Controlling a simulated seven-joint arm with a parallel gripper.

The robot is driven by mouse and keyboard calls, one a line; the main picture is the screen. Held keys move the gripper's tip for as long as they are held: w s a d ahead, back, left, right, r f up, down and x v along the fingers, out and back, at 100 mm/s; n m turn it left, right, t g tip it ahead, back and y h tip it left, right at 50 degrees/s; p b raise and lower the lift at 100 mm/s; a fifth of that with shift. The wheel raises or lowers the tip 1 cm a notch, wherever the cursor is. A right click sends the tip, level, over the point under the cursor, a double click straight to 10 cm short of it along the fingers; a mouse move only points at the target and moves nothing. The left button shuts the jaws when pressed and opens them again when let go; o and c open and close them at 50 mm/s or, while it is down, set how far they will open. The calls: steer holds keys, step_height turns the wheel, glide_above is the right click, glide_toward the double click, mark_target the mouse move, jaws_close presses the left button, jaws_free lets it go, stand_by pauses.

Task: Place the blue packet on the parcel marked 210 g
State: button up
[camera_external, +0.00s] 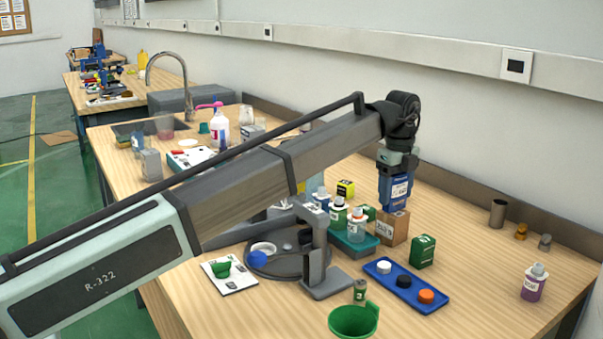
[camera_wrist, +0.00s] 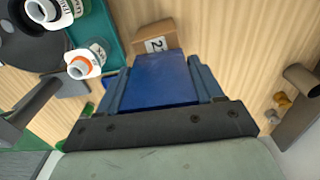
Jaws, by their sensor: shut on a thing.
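My gripper (camera_external: 396,168) is shut on the blue packet (camera_external: 395,193), which hangs upright below it with a white label facing the camera. In the wrist view, the blue packet (camera_wrist: 163,82) fills the space between the two fingers. The brown cardboard parcel (camera_external: 392,229) stands on the table directly below the packet in the external view. It also shows in the wrist view (camera_wrist: 153,33), just beyond the packet, which hides part of it. Its label shows a "2"; the rest cannot be read. I cannot tell whether the packet touches the parcel.
A teal tray (camera_external: 352,246) with bottles stands left of the parcel. A green box (camera_external: 420,251) stands close to its right. A blue tray (camera_external: 408,290) with several caps lies in front. A purple bottle (camera_external: 534,283) stands at right. The table between is clear.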

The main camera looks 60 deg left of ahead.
steer(key=shift+f, duration=0.2)
steer(key=shift+f, duration=0.15)
steer(key=o, duration=1.1)
step_height(320, 180, up, 12)
steer(key=shift+r, duration=0.15)
